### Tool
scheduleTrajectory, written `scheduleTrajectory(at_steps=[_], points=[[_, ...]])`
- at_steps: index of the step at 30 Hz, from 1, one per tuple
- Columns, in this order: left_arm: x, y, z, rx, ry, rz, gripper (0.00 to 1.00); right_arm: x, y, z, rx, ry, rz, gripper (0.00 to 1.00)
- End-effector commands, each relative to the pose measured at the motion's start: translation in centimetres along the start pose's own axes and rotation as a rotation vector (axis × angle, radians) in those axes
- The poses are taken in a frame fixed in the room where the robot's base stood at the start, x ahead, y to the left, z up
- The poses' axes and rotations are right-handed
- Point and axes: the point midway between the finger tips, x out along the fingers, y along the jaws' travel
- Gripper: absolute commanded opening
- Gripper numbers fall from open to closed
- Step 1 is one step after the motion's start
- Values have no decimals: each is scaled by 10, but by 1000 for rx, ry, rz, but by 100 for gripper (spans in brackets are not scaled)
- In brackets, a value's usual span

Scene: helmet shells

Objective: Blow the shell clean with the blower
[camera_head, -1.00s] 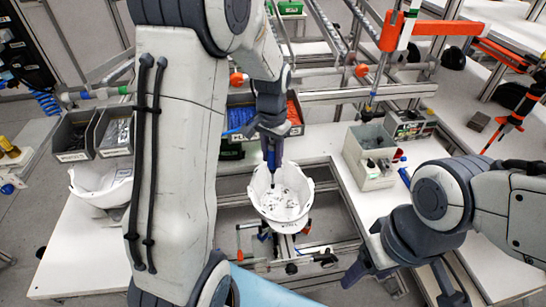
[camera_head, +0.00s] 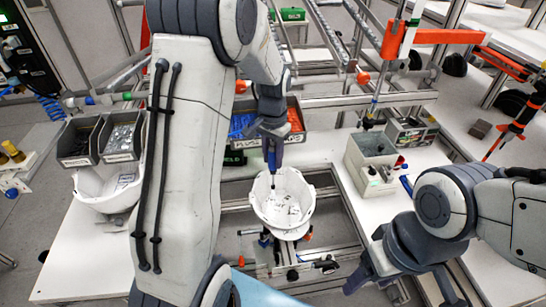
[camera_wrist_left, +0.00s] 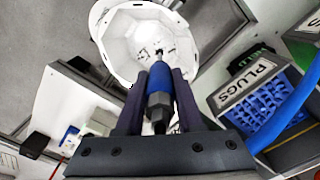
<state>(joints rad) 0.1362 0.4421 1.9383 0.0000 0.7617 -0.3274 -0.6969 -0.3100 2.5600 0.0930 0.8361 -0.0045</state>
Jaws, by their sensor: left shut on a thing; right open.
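The white helmet shell (camera_head: 283,205) rests open side up in the fixture at the middle of the head view, with dark specks inside it. It also shows in the left wrist view (camera_wrist_left: 125,45). My left gripper (camera_head: 272,150) is shut on the blower (camera_wrist_left: 159,85), a blue tool with a dark thin nozzle. The nozzle points down into the shell's opening; I cannot tell whether it touches the inside. My right gripper (camera_head: 362,275) is open and empty, low and to the right of the shell.
A second white shell (camera_head: 105,188) sits on the left table below grey bins (camera_head: 120,137). Bins of blue and orange parts (camera_head: 295,118) stand behind the shell. A grey-green box (camera_head: 372,150) stands on the right bench, whose surface is partly clear.

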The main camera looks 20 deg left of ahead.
Motion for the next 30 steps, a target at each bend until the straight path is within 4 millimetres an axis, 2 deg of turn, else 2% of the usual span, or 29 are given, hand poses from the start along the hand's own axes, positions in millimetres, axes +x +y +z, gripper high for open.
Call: scheduleTrajectory(at_steps=[10,30], points=[[-1,-1,-1,0,1,0,0,-1,0,0,0,0,0,66],[-1,-17,-17,0,1,0,0,-10,-1,0,0,0,0,66]])
